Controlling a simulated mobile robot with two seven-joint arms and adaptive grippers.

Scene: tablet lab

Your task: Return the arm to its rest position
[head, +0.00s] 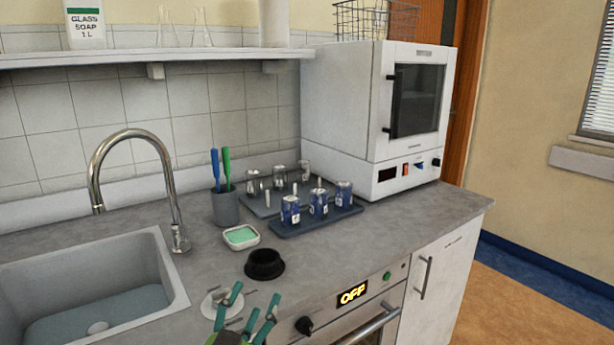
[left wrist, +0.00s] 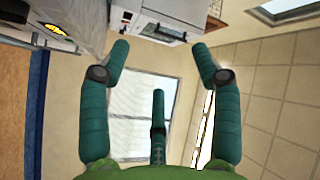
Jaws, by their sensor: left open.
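My left gripper (head: 248,303) shows at the bottom of the head view, in front of the counter's front edge near the oven. Its green fingers are spread open with nothing between them. In the left wrist view the open fingers (left wrist: 160,55) also frame empty space, with the wall and a window behind. The rest of the left arm is out of the head view. My right gripper is not in view.
The counter (head: 400,222) holds a sink (head: 170,285), a black round holder (head: 264,265), a green sponge dish (head: 241,237), a brush cup (head: 225,208), a tray of blue-labelled jars (head: 300,229) and a white furnace (head: 340,105). The oven display (head: 352,293) reads OFF.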

